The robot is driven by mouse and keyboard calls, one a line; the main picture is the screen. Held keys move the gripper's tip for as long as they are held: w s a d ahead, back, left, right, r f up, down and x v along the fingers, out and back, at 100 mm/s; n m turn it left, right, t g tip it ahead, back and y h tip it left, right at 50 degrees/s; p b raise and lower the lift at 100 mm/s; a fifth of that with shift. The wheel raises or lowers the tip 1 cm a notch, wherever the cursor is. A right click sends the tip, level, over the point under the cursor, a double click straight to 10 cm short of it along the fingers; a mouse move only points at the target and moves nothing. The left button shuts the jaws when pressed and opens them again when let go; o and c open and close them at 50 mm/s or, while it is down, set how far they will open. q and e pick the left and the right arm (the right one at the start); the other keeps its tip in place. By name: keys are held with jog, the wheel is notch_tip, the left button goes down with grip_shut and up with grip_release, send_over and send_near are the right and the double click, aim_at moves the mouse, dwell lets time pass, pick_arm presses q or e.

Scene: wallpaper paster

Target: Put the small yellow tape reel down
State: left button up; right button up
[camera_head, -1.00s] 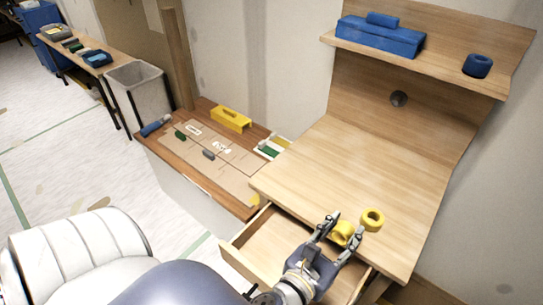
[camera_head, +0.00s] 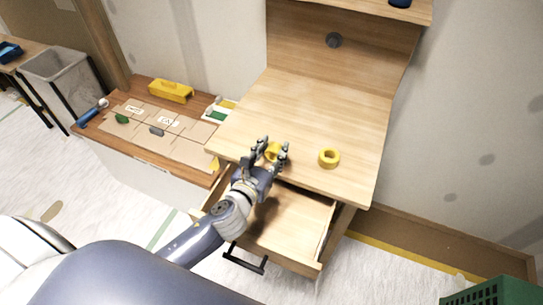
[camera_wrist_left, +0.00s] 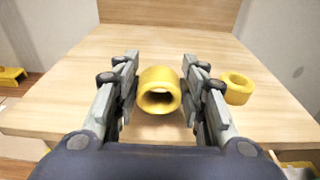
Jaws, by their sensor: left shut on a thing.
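My left gripper (camera_head: 275,148) is shut on the small yellow tape reel (camera_head: 273,153), at the front edge of the wooden workbench (camera_head: 330,112). In the left wrist view the reel (camera_wrist_left: 158,92) sits between the two fingers (camera_wrist_left: 160,66), its hole facing the camera. It is over the bench top, on it or just above; I cannot tell which. A second yellow reel (camera_head: 329,157) lies flat on the bench to the right of my gripper, apart from it. It also shows in the left wrist view (camera_wrist_left: 238,88). My right gripper is not in view.
An open, empty-looking drawer (camera_head: 290,222) juts out below the bench front. A lower side table (camera_head: 200,176) with a yellow toolbox (camera_head: 171,91) and small items stands at left. The bench top behind the reels is clear. A green crate (camera_head: 497,293) is at bottom right.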

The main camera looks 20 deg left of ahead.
aim_at(272, 159)
pick_arm(q)
jog(key=shift+w+a+f, duration=0.1)
jog(key=shift+w+a, duration=0.1)
jog(key=shift+w, duration=0.05)
notch_tip(272, 159, down, 3)
jog(key=shift+s+f+b, duration=0.1)
jog(key=shift+b, duration=0.55)
jog(key=shift+f, duration=0.1)
jog(key=shift+f+b, duration=0.3)
jog(key=shift+f, duration=0.1)
jog(key=o, duration=1.2)
jog(key=shift+r, duration=0.1)
